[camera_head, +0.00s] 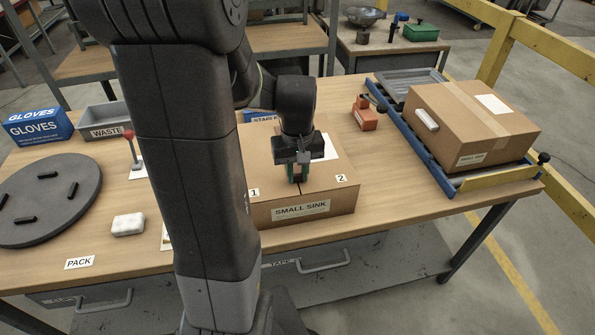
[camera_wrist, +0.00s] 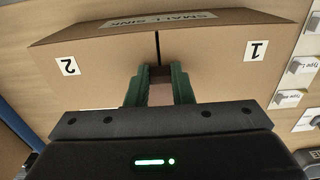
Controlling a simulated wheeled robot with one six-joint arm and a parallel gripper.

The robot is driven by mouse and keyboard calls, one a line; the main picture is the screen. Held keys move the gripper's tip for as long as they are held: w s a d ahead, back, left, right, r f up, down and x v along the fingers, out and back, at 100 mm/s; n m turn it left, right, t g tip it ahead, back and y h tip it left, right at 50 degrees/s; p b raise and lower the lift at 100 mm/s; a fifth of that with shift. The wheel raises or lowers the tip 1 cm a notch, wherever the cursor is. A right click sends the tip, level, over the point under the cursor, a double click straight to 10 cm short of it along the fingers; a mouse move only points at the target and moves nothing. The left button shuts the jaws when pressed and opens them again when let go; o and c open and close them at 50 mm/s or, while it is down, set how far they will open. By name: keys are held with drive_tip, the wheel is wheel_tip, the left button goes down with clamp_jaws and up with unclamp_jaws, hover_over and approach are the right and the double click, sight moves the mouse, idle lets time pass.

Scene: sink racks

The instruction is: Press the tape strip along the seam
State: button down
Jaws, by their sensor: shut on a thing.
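The carton labelled SMALL SINK (camera_head: 315,210) lies flat on the table, its top flaps closed. A dark seam runs between the marks 1 and 2, and the seam also shows in the wrist view (camera_wrist: 157,48). My gripper (camera_head: 298,177) is low over the middle of the carton, at the seam. In the wrist view its green fingers (camera_wrist: 159,88) are closed around a small brownish piece, the tape strip (camera_wrist: 160,93), mostly hidden between them. I cannot tell whether the strip touches the carton.
A taped carton (camera_head: 470,120) stands on a blue-railed conveyor (camera_head: 425,152) at right. An orange tape dispenser (camera_head: 365,116) stands behind. At left are a dark turntable (camera_head: 45,200), a white block (camera_head: 128,224), a red-knobbed lever (camera_head: 130,145), a waste bin (camera_head: 105,120) and a gloves box (camera_head: 37,127).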

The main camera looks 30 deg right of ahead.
drive_tip(key=c, duration=1.2)
unclamp_jaws()
wheel_tip(320, 180, up, 14)
drive_tip(key=shift+f+p, duration=0.15)
drive_tip(key=shift+p, duration=0.25)
wheel_tip(320, 180, down, 14)
drive_tip(key=shift+r+b, duration=0.1)
drive_tip(key=shift+b, duration=0.3)
drive_tip(key=shift+r, duration=0.15)
drive_tip(key=shift+r, duration=0.1)
